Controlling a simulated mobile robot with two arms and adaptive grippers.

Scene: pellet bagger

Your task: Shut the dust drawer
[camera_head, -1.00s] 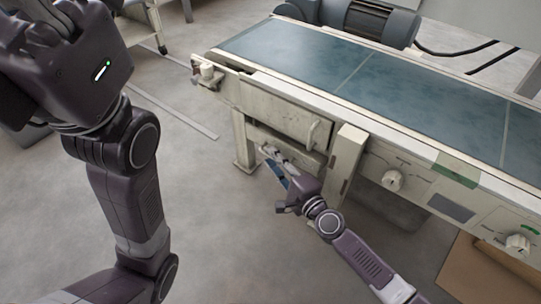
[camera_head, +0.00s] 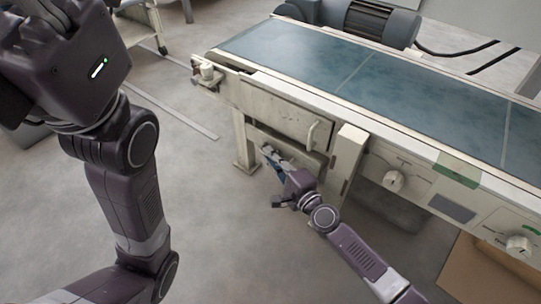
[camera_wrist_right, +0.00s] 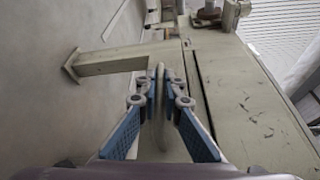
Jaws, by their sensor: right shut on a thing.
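My right gripper (camera_head: 268,155) is low in front of the machine, under the conveyor's left part. In the right wrist view its blue-padded fingers (camera_wrist_right: 160,112) are shut on a thin, pale, rounded handle (camera_wrist_right: 160,85). In the head view the gripper hides this handle. A pale lower front, apparently the dust drawer (camera_head: 291,148), shows partly behind the gripper; I cannot tell how far out it stands. Above it is a larger pale panel (camera_head: 275,108) with its own upright handle (camera_head: 313,135). My left gripper (camera_head: 40,30) is raised at the upper left, its fingertips unclear.
The blue-grey conveyor belt (camera_head: 320,62) runs above. A pale post (camera_head: 346,160) stands right of the panel, and control knobs (camera_head: 393,181) sit further right. A cardboard box (camera_head: 480,272) is at the lower right. The floor (camera_head: 215,230) in front is clear.

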